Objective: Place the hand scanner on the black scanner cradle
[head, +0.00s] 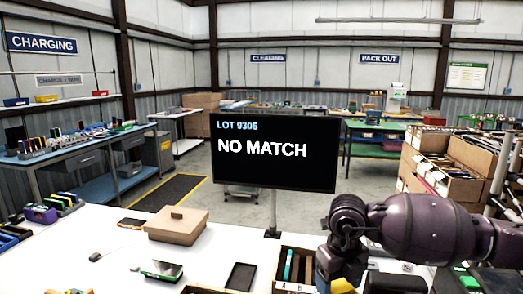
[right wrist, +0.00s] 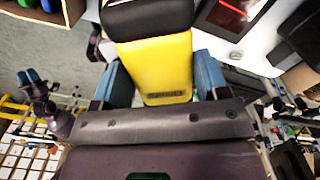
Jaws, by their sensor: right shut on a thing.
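The hand scanner (right wrist: 163,65), with a yellow body and a black end, is between the two blue fingers of my right gripper (right wrist: 161,78) in the right wrist view. The gripper is shut on it. In the head view my right wrist hangs above the front right of the white table, and a bit of yellow shows below it. I cannot pick out the black scanner cradle for sure; a dark object (head: 395,283) sits right of my wrist, partly cut off by the frame edge. My left gripper is not in view.
A monitor (head: 273,152) reading "NO MATCH" stands at the table's back. A cardboard box (head: 177,224), a green-screened device (head: 161,270), a dark flat device (head: 240,277) and a divided carton (head: 281,268) are on the white table (head: 110,262). Filled cartons (head: 437,165) stand at right.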

